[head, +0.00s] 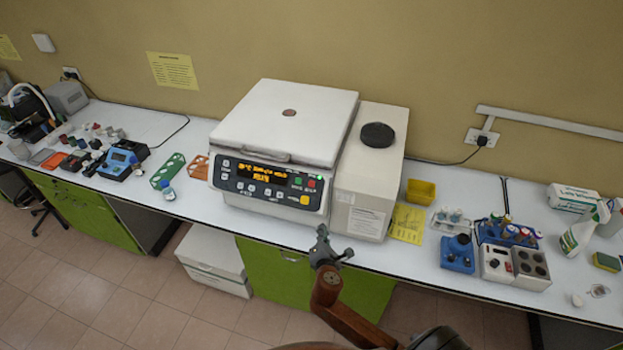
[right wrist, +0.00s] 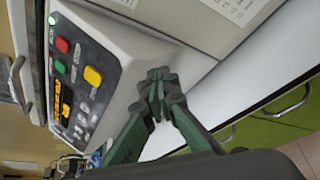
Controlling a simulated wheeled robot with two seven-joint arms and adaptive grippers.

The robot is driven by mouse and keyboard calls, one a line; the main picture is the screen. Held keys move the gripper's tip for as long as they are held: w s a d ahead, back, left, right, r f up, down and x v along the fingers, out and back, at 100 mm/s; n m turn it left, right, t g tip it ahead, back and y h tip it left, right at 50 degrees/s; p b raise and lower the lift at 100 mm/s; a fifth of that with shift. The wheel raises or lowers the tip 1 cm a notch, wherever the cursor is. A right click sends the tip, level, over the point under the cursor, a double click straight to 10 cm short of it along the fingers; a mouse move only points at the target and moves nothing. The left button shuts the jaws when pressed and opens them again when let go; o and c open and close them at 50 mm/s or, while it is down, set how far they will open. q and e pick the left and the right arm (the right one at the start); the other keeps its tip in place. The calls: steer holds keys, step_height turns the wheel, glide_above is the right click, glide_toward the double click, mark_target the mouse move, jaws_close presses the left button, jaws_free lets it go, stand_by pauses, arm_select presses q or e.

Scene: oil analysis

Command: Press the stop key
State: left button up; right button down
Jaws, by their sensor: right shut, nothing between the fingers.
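The white centrifuge (head: 285,120) stands on the bench with its lid down. Its dark front panel (head: 265,188) has a lit orange display and several keys. A red key (head: 311,184) is near the panel's right end; it also shows in the right wrist view (right wrist: 62,45), above a green key (right wrist: 60,66) and a yellow key (right wrist: 93,76). Labels on these keys are too small to read. My right gripper (head: 322,234) is shut and empty, in front of the bench edge, apart from the panel. Its fingertips (right wrist: 157,78) show beside the panel's end. My left gripper is out of view.
A beige box unit (head: 365,175) with a black knob adjoins the centrifuge on the right. A yellow tray (head: 421,191) and a blue tube rack (head: 508,233) stand further right. A green rack (head: 168,170) is on the left. Space before the panel is clear.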

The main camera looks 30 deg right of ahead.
mark_target(312, 184)
steer(key=w+a+r+n+t, duration=0.1)
steer(key=r+n, duration=0.1)
steer(key=r, duration=0.4)
steer(key=w+a+r+n+t+p, duration=0.1)
steer(key=a+r+n+t, duration=0.1)
steer(key=r, duration=0.4)
steer(key=w+a+r+n+t+p, duration=0.1)
steer(key=w+a+r+n+t, duration=0.1)
steer(key=r+n, duration=0.2)
step_height(312, 184, up, 2)
steer(key=shift+a+r+h, duration=0.2)
steer(key=shift+h, duration=0.1)
steer(key=shift+f, duration=0.1)
steer(key=shift+w+d+f+b, duration=1.15)
steer(key=shift+w+d+b, duration=0.05)
steer(key=shift+d+b, duration=0.25)
steer(key=shift+w+d+f+b, duration=1.15)
steer(key=shift+w+d+b, duration=0.05)
steer(key=shift+d+b, duration=0.2)
steer(key=shift+w+d+f, duration=0.1)
steer(key=shift+w+d+f, duration=0.1)
steer(key=shift+w+d, duration=0.05)
